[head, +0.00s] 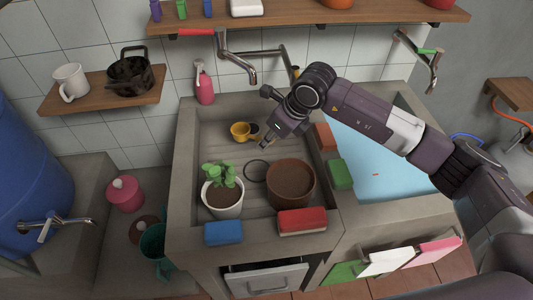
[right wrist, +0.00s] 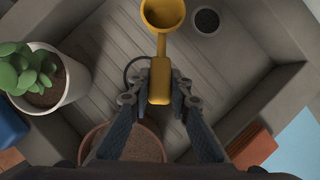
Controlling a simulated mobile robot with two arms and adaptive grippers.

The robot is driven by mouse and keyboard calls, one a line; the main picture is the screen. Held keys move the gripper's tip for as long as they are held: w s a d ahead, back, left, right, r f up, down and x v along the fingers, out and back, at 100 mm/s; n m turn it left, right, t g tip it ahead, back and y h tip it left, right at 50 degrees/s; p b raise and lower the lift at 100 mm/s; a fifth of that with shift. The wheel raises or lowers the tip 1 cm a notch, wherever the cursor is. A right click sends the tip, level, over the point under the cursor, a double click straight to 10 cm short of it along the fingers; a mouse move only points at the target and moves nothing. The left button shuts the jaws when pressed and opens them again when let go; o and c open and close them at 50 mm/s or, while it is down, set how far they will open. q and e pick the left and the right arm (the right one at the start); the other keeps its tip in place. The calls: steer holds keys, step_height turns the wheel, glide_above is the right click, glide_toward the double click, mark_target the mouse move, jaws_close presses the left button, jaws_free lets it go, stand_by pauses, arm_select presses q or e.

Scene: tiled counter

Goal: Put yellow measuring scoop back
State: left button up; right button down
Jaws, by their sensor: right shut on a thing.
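The yellow measuring scoop (head: 239,131) is over the grey sink basin (head: 218,160), near the back. My right gripper (head: 268,143) reaches in from the right and is shut on the scoop's handle. In the right wrist view, the fingertips of the right gripper (right wrist: 160,88) close around the handle, and the round cup of the scoop (right wrist: 162,13) points away from the gripper, cut by the top edge. I cannot tell whether the scoop touches the basin floor. My left gripper is not in view.
A potted plant (head: 223,200), a brown pot (head: 291,184) and a dark ring (head: 256,170) are in the basin. Sponges lie on the rim: blue (head: 223,232), red (head: 302,220), green (head: 340,174). The faucet (head: 250,72) hangs above. A wooden shelf (head: 330,14) runs along the top.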

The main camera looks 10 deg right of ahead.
step_height(320, 180, down, 7)
steer(key=shift+f+p, duration=0.15)
steer(key=shift+p, duration=0.3)
steer(key=c, duration=1.8)
jaws_free()
steer(key=b+v, duration=0.2)
steer(key=v, duration=1)
